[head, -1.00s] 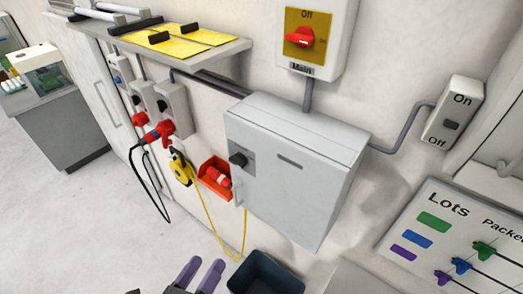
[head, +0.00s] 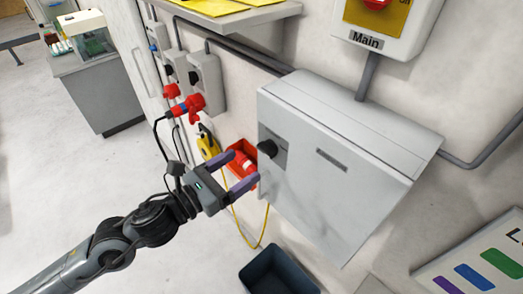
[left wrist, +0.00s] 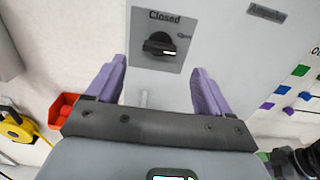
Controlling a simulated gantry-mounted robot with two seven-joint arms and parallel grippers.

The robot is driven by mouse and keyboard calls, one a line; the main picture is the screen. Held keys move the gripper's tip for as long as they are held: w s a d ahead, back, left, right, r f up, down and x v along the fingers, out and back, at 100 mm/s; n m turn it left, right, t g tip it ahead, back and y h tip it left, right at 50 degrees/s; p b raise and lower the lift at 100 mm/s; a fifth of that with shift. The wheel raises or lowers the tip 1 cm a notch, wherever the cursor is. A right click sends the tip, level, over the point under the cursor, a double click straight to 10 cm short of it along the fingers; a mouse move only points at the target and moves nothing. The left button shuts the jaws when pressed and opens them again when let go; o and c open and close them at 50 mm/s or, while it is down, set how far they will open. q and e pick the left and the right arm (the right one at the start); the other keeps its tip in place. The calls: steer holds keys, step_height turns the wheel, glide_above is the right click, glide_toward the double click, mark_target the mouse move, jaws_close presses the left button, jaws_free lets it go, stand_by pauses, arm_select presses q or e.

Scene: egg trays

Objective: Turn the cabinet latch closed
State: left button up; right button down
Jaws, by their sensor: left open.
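The grey cabinet (head: 335,165) hangs on the wall, its door closed as far as I can see. Its latch is a black knob (head: 267,149) on a dark plate. In the left wrist view the knob (left wrist: 159,45) lies roughly horizontal, its white mark to the right. "Closed" is printed above it and a small label, apparently "Open", to its right. My left gripper (head: 242,168) is open and empty, its purple fingers pointing at the latch side of the cabinet. In the left wrist view the fingers (left wrist: 158,70) stand either side below the knob, apart from it.
A red bin (head: 240,156) with a red item is on the wall beside the cabinet, close to my left fingers. A yellow device (head: 207,143) with a hanging yellow cable is left of it. A dark open bin (head: 278,272) stands below. Red plugs (head: 188,108) sit further left.

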mark_target(263, 152)
arm_select(q)
steer(key=p+x, duration=0.1)
steer(key=x, duration=0.4)
steer(key=shift+w+d+r, duration=0.1)
steer(key=shift+w+d, duration=0.05)
steer(key=shift+w, duration=0.05)
steer(key=shift+p+x, duration=0.45)
steer(key=shift+x, duration=0.5)
steer(key=shift+c, duration=0.2)
steer(key=c, duration=1)
